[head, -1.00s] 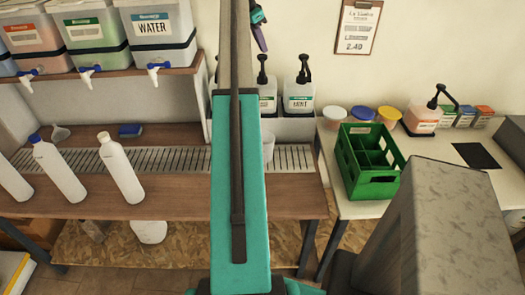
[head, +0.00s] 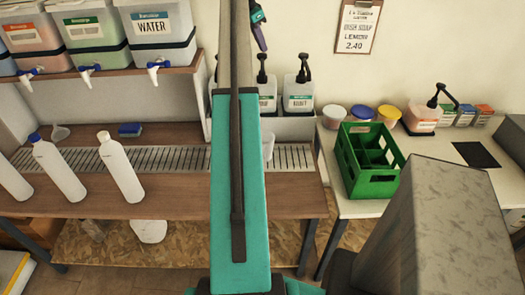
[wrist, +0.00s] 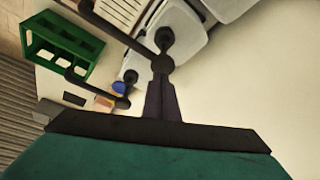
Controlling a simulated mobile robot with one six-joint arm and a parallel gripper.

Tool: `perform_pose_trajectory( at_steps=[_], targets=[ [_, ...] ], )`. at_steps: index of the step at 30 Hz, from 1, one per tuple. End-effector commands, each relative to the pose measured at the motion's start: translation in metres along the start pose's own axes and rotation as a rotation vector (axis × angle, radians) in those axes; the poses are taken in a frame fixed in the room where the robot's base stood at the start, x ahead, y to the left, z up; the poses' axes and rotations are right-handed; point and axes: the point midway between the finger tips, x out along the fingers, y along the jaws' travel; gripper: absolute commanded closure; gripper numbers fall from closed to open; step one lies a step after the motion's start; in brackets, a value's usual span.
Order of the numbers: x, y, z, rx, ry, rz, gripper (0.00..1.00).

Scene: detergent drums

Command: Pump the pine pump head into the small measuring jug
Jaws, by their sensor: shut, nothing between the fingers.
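My gripper (head: 264,48) points down at the back, above the left white pump jug (head: 268,97); its purple fingers are shut and empty. In the wrist view the fingers (wrist: 162,82) end close to a round black pump head (wrist: 163,63) with a long spout; I cannot tell whether they touch. The left jug's label is half hidden by my arm, so I cannot read whether it says pine. The jug beside it, seemingly labelled mint (head: 300,97), has its own black pump. A clear vessel (head: 269,146), perhaps the measuring jug, stands on the grate, partly hidden by my arm.
White bottles (head: 121,168) stand on the left bench below a shelf with tapped tanks (head: 158,40). A green crate (head: 367,160), lidded tubs (head: 361,113) and an orange pump jug (head: 421,118) stand on the right table. A price board (head: 358,25) hangs behind.

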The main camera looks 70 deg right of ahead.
Motion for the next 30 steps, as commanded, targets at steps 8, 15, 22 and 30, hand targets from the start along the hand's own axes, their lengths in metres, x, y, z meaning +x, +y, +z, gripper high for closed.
perform_pose_trajectory(
  at_steps=[8, 15, 22, 30],
  targets=[
    [0.010, 0.000, 0.004, 0.000, 0.000, 0.000, 1.00],
    [0.019, 0.000, 0.008, 0.000, 0.000, 0.000, 1.00],
    [0.028, 0.001, 0.012, 0.000, -0.001, 0.002, 1.00],
    [0.038, 0.001, 0.017, 0.000, -0.002, 0.002, 1.00]
  ],
)
